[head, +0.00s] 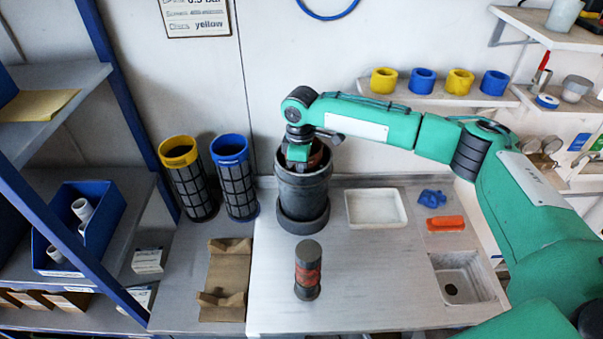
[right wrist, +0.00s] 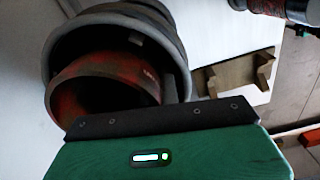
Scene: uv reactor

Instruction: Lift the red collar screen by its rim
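My right gripper (head: 298,158) points down at the vessel's mouth, over the collar. Its fingertips are hidden, so I cannot tell whether it is open or touches the rim. My left gripper is in neither view.
Yellow-topped (head: 188,178) and blue-topped (head: 234,178) screens stand left of the vessel. A brown cradle (head: 226,280) and an upright dark cylinder with a red band (head: 308,270) are in front. A white tray (head: 376,208) and a sink (head: 463,277) are to the right.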

